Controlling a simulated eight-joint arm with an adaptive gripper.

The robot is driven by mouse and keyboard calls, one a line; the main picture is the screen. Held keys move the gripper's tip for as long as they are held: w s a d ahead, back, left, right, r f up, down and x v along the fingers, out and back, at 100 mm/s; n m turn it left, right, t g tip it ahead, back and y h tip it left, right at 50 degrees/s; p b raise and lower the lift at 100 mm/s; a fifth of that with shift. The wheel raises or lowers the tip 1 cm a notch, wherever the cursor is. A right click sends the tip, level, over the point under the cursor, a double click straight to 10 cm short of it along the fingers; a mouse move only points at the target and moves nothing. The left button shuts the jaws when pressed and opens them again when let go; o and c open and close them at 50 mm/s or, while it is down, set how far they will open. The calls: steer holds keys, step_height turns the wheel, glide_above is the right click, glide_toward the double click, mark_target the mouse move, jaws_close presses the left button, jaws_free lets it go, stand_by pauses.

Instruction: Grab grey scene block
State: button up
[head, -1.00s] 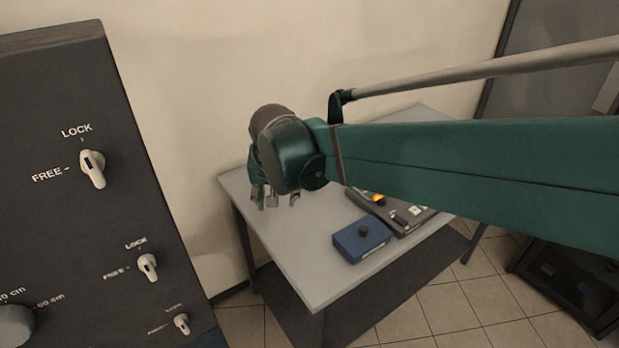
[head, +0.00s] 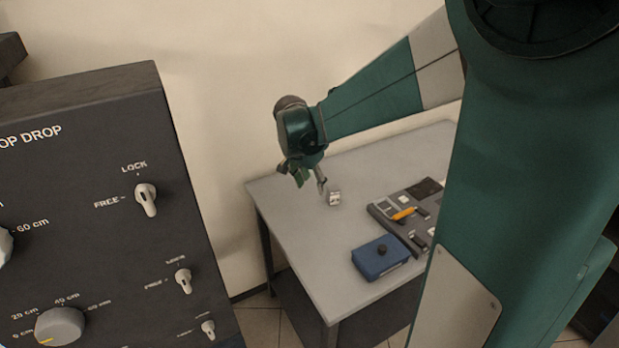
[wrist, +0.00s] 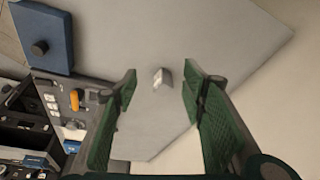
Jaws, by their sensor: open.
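The small grey block (head: 334,198) sits on the grey table (head: 300,240), near its back left part in the head view. In the wrist view the block (wrist: 161,78) shows pale faces and lies between the lines of my two fingers, beyond their tips. My gripper (head: 306,182) is above the table, a little left of the block in the head view. In the wrist view my gripper (wrist: 160,82) has its green-padded fingers spread apart with nothing held. I cannot tell the exact height of the fingertips above the table.
A blue box (head: 380,257) with a dark knob stands at the table's front. A dark console (head: 408,212) with an orange item lies behind it to the right. A large dark panel (head: 110,200) with switches stands at the left. Table around the block is clear.

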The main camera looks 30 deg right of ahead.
mark_target(332, 188)
steer(key=w+d+f+m+g+p, duration=0.1)
steer(key=w+d+f+m+p, duration=0.1)
steer(key=d, duration=0.1)
steer(key=w+d+f+m+g+p, duration=0.1)
steer(key=w+d+f+m, duration=0.1)
steer(key=w+d+f, duration=0.1)
steer(key=w+d+f+m+g+h+p, duration=0.1)
steer(key=w+d+f+m+p, duration=0.1)
steer(key=d+m, duration=0.1)
steer(key=shift+w+d+f+p, duration=0.15)
steer(key=shift+w+d, duration=0.05)
steer(key=shift+d, duration=0.25)
steer(key=shift+w+d+f+p, duration=0.1)
steer(key=shift+w+d+p, duration=0.1)
steer(key=shift+d, duration=0.2)
steer(key=shift+x, duration=1.25)
steer(key=shift+b+x, duration=0.3)
steer(key=shift+x, duration=2.35)
steer(key=c, duration=1)
